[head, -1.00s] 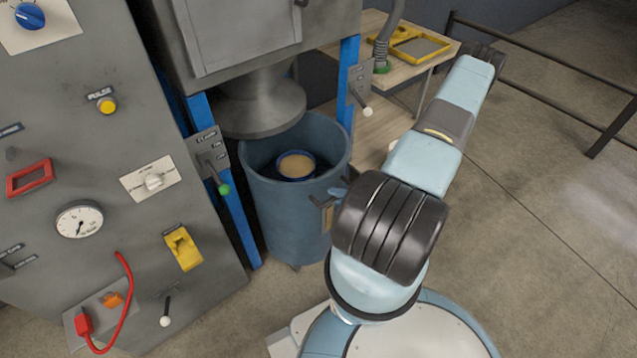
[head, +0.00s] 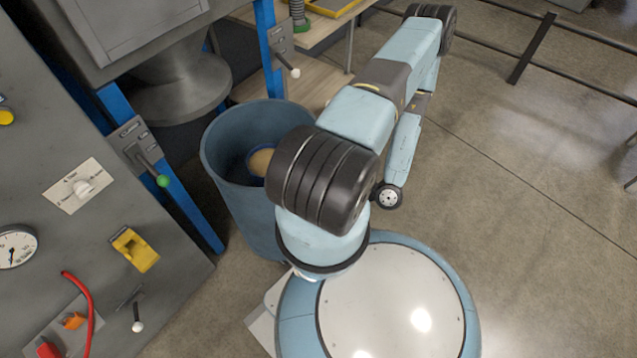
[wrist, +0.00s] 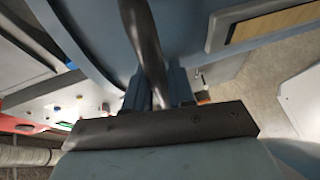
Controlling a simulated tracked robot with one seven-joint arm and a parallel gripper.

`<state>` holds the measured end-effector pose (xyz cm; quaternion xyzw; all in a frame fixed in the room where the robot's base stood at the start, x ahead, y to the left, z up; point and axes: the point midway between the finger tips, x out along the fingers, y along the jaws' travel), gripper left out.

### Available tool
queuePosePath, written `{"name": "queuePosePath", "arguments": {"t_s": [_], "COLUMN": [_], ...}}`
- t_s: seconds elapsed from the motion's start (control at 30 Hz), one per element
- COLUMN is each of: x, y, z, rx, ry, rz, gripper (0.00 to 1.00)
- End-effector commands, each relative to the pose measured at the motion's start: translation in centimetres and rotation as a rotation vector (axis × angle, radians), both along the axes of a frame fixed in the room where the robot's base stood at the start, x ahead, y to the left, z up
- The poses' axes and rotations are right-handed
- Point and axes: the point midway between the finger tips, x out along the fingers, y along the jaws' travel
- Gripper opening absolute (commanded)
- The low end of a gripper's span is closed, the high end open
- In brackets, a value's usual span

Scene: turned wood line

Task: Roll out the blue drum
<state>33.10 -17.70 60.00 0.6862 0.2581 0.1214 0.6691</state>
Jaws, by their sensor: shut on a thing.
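The blue drum (head: 238,205) stands upright and open-topped on the floor, close to the right of the cone-shaped outlet (head: 180,88). A round tan surface with a blue rim (head: 260,161) shows inside it, partly hidden by my arm. In the wrist view the drum wall (wrist: 205,30) fills the top, with a dark bar handle (wrist: 143,30) running down between my fingers. My gripper (wrist: 155,88) is shut on this handle. In the head view my arm hides the gripper and the handle.
The grey machine panel (head: 60,250) and blue posts (head: 268,40) with levers stand at the left. A wooden bench (head: 240,85) is behind the drum. A dark rail (head: 530,50) crosses the back right. Open concrete floor (head: 520,220) lies to the right.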

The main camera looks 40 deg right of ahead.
Motion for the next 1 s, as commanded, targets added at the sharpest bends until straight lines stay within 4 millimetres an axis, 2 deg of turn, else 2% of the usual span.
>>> {"name": "queuePosePath", "arguments": {"t_s": [0.27,0.3,0.5,0.83,1.0], "x": [-0.1,-0.1,-0.1,-0.3,-2.0], "y": [-0.3,-0.3,-0.2,-0.3,-1.4], "z": [-0.4,-0.4,-0.3,-0.1,0.3], "rx": [-0.009,-0.01,-0.007,-0.004,-0.005], "ry": [0.009,0.009,0.005,0.002,0.003], "rz": [-0.002,-0.001,-0.002,-0.002,-0.003], "gripper": [0.0,0.25,0.44,0.44,0.44]}}
